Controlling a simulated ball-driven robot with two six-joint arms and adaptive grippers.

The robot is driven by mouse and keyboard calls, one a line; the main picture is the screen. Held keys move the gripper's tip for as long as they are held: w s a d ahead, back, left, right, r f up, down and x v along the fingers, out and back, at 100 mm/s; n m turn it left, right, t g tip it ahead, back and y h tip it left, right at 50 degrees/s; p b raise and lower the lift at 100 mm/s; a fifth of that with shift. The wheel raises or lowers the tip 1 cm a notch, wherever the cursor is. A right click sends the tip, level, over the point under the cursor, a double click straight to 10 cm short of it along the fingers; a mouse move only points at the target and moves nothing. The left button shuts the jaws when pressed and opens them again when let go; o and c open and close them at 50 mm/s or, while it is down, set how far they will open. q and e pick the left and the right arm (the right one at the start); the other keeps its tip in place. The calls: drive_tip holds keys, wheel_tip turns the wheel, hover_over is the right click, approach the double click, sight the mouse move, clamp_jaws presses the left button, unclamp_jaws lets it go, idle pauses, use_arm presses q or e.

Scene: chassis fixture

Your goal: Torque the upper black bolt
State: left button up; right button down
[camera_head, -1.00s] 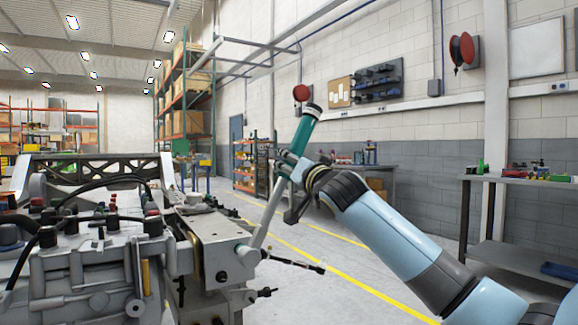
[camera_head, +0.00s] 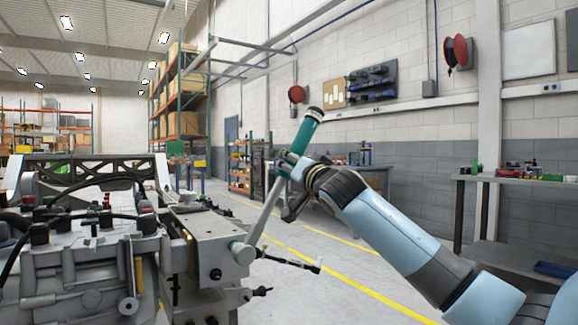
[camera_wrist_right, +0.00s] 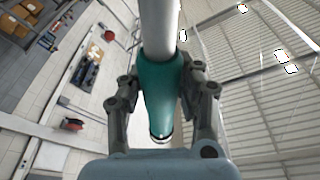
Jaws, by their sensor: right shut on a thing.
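A torque wrench with a grey shaft and green handle (camera_head: 303,136) leans up and to the right from the chassis. Its round head (camera_head: 243,252) is at the right end of the grey chassis block (camera_head: 210,235); whether it sits on a bolt is hidden. A black bolt (camera_head: 216,275) shows on the block's end face, below and left of the head. My right gripper (camera_head: 287,165) is shut around the wrench near the lower end of the handle. The right wrist view shows the green handle (camera_wrist_right: 160,85) between both fingers. My left gripper is out of view.
A thin black rod with a light tip (camera_head: 290,260) sticks out right from the chassis. Black hoses and fittings (camera_head: 95,215) crowd its left part. A workbench (camera_head: 520,180) stands at far right. Open floor with yellow lines lies between.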

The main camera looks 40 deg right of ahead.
drive_tip(key=shift+d+f+m+b, duration=0.3)
drive_tip(key=shift+d, duration=0.15)
drive_tip(key=shift+d+f, duration=0.1)
idle(0.4)
drive_tip(key=shift+s, duration=1.1)
drive_tip(key=shift+d+r+b+v, duration=0.1)
drive_tip(key=shift+r+b+v, duration=0.05)
drive_tip(key=shift+v, duration=0.65)
drive_tip(key=shift+d+r+b+v, duration=0.1)
drive_tip(key=shift+r+v, duration=0.05)
drive_tip(key=shift+v, duration=0.6)
drive_tip(key=shift+d+r+b+v, duration=0.1)
drive_tip(key=shift+r+b+v, duration=0.05)
drive_tip(key=shift+v, duration=0.65)
drive_tip(key=shift+s+r, duration=0.1)
drive_tip(key=shift+s, duration=0.05)
